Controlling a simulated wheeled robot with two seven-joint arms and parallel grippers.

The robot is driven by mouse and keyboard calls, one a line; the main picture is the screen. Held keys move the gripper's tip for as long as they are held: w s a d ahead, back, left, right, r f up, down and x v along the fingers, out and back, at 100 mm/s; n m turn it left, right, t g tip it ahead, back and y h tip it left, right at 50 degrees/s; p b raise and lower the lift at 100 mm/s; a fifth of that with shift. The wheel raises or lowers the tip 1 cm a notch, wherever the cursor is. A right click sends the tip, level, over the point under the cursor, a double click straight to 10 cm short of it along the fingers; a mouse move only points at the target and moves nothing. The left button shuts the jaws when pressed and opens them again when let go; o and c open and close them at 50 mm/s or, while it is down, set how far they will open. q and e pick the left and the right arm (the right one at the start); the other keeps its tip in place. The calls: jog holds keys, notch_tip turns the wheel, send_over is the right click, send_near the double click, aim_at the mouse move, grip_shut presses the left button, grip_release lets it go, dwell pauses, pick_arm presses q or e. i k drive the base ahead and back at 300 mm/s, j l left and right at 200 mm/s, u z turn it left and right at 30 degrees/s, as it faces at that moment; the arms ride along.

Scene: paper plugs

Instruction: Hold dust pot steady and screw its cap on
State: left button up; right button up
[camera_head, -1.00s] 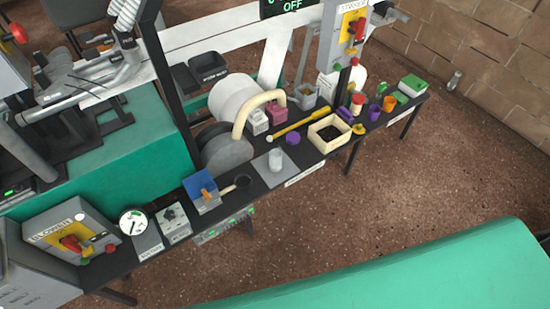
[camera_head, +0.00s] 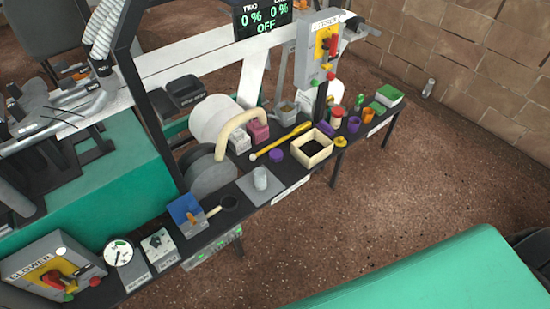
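A small pale grey cylinder (camera_head: 261,178), which looks like the dust pot, stands upright on a grey square plate (camera_head: 246,188) on the narrow dark bench. A purple round disc (camera_head: 276,155), which may be its cap, lies on the bench just behind and to the right of the plate, apart from the pot. Other purple pieces stand farther right, so I cannot be certain which one is the cap. Neither of my grippers is in view, and nothing touches the pot or the disc.
A cream open box (camera_head: 312,148) and a yellow rod (camera_head: 281,141) lie right of the disc. A blue holder (camera_head: 187,215) and a dark-headed scoop (camera_head: 228,202) are left of the plate. A curved cream handle (camera_head: 240,124) rises behind. Brown floor (camera_head: 310,232) lies in front.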

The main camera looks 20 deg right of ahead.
aim_at(260, 174)
jog(key=i+l+u, duration=0.1)
jog(key=l+u, duration=0.25)
jog(key=l, duration=0.4)
jog(key=l+u, duration=0.4)
jog(key=l, duration=0.3)
jog(key=k+l+u, duration=0.1)
jog(key=l+u, duration=0.25)
jog(key=l, duration=0.4)
